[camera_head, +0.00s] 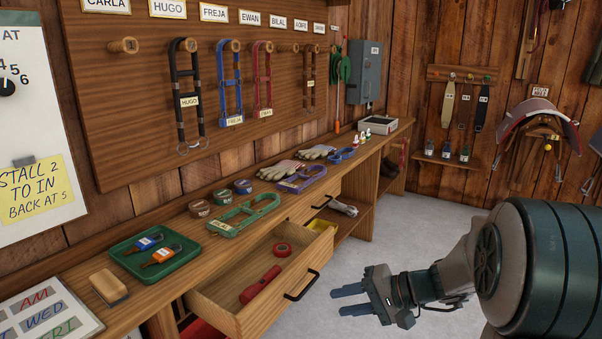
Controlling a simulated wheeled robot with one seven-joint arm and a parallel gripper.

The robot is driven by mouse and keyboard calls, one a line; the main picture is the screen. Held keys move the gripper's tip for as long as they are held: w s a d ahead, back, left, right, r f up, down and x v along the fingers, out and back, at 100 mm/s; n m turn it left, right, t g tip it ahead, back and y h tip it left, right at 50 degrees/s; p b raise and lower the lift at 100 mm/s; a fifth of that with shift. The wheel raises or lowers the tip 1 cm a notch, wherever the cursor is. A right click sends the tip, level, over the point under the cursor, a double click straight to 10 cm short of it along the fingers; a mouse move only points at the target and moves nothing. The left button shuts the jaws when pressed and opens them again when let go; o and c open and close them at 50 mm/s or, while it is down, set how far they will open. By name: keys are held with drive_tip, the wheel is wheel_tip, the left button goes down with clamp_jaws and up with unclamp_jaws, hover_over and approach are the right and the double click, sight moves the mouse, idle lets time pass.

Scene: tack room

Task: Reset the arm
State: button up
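My gripper (337,301) reaches in from the right, low over the grey floor. Its two blue fingers point left with a gap between them, and nothing shows in the gap. It is to the right of the open drawer (225,321), apart from the drawer's handle (301,285). My arm's large dark joint fills the lower right and hides what is behind it.
Halters, gloves and a green tray (184,263) lie on the bench. Grey floor (400,235) is clear between bench and arm.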

drive_tip(key=s+a+r+n+g+h+p, duration=0.1)
drive_tip(key=s+r+n+g+h+p, duration=0.3)
drive_tip(key=s+r+p, duration=0.75)
drive_tip(key=s+d+r+t+h+p, duration=0.1)
drive_tip(key=s+d+r+h+p, duration=0.1)
drive_tip(key=r+p, duration=0.4)
drive_tip(key=s+d+r+t+h+p, duration=0.2)
drive_tip(key=s+d+r+h+p, duration=0.1)
drive_tip(key=r, duration=0.5)
drive_tip(key=s+h+p, duration=0.1)
drive_tip(key=h+p, duration=0.1)
drive_tip(key=p, duration=0.1)
drive_tip(key=shift+s+d+r+h, duration=0.15)
drive_tip(key=shift+d+r+h, duration=0.15)
drive_tip(key=shift+r+h, duration=0.1)
